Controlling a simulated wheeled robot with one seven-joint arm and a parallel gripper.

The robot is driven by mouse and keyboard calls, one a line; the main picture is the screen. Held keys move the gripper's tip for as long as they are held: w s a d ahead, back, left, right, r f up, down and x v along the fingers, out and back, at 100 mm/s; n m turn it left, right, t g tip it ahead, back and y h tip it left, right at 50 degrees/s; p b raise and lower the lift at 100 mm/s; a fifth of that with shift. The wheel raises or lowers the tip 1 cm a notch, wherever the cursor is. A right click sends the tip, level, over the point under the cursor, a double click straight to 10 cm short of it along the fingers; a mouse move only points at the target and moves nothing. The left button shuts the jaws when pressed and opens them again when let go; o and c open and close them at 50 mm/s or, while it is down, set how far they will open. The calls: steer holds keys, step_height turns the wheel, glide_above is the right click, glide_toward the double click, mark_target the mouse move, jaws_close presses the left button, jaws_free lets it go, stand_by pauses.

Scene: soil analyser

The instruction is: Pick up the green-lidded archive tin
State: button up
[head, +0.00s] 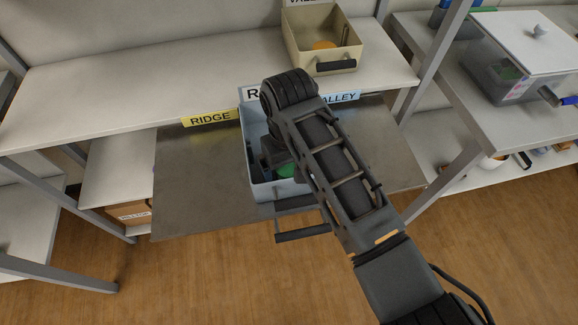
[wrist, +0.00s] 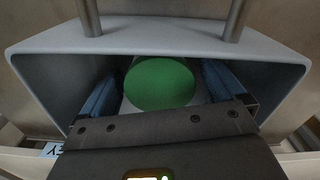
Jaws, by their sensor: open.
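The green-lidded archive tin (head: 288,170) is inside a pale blue-grey bin (head: 272,191), mostly hidden by my arm in the head view. In the wrist view its round green lid (wrist: 160,83) shows in the bin's opening. My gripper (wrist: 162,88) reaches into the bin, with its blue-padded fingers apart on the left and right of the lid. I cannot tell whether either finger touches the tin. The tin's sides and the fingertips are hidden in the head view.
The bin stands on a grey metal tray (head: 195,185) below a white shelf (head: 110,95). The tray's left part is bare. A beige bin (head: 345,70) with an orange item stands on the shelf above. A lidded grey box (head: 500,75) sits on the right bench.

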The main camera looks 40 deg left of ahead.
steer(key=c, duration=1.2)
steer(key=shift+r, duration=0.1)
